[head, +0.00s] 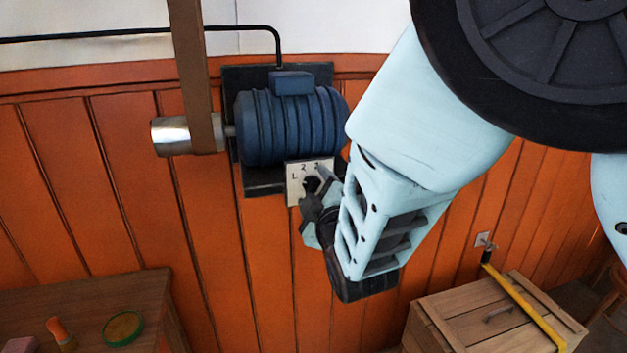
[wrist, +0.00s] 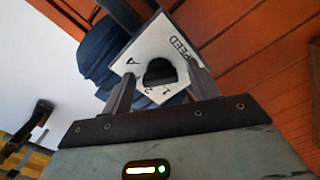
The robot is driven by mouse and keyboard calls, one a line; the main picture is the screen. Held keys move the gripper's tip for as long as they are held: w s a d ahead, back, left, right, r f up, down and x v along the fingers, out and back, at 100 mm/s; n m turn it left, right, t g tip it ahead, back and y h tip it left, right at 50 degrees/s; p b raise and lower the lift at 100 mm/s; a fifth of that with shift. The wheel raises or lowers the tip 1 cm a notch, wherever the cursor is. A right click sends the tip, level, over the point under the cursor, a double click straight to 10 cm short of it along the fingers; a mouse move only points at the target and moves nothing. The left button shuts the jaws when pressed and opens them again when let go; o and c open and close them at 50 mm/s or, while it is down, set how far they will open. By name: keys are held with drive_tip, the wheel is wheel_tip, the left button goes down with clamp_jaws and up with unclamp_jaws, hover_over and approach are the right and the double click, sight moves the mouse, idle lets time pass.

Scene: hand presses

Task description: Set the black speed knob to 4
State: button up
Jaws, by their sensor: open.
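The black speed knob (wrist: 159,72) sits on a white plate (wrist: 177,97) marked SPEED, with a few numerals around it. In the wrist view the knob lies between the two fingers of my open gripper (wrist: 161,74); I cannot tell whether they touch it. Which numeral the knob points to is not clear. In the head view the white plate (head: 294,189) is on the wall below the blue motor, and my gripper (head: 318,190) is up against it, hiding much of the knob and the plate's right side.
The blue ribbed motor (head: 285,125) is mounted just above the plate, with a brown belt (head: 191,80) over a metal pulley (head: 172,137) at its left. A wooden table (head: 130,290) stands lower left and a wooden crate (head: 440,320) lower right.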

drive_tip(key=c, duration=1)
